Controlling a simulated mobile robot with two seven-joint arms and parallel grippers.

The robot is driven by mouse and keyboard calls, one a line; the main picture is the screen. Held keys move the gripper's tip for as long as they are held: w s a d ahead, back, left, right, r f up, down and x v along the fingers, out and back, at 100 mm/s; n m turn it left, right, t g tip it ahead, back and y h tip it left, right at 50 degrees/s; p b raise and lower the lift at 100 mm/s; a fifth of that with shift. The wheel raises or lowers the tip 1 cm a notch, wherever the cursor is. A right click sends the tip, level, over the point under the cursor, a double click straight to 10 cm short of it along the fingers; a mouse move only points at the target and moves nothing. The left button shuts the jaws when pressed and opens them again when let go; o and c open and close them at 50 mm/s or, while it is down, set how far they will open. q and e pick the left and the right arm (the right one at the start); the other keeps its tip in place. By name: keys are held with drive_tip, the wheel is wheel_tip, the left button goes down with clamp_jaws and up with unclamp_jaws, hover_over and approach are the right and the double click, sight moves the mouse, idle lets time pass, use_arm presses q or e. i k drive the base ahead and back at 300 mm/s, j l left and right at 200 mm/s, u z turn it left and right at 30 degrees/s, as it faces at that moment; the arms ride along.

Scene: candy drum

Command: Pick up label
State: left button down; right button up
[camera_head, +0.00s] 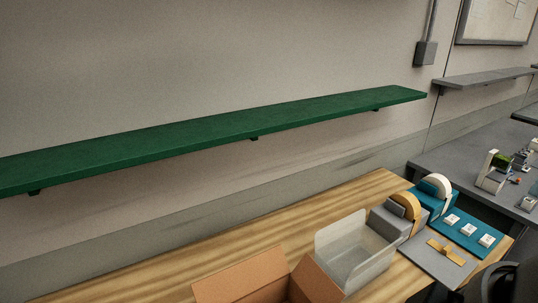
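Three small white pieces, possibly labels, lie in a row on a teal mat (463,242) at the right end of the wooden table; the middle white piece (468,229) is between the other two. A teal dispenser (424,196) with a white roll (438,184) stands at the back of that mat. A grey dispenser (384,219) with a tan roll (407,203) stands to its left. A flat tan piece (446,252) lies on a grey mat (428,262) in front. I cannot tell for certain which thing is the label. Neither of my grippers is in view.
A clear open bin (352,252) stands left of the grey dispenser. An open cardboard box (243,281) is at the front edge of the picture. A long green shelf (220,133) juts from the wall above the table. A dark chair (492,285) is at lower right.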

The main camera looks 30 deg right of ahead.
sight(469, 230)
drive_tip(key=z, duration=2.5)
drive_tip(key=u, duration=3.25)
drive_tip(key=z, duration=3.25)
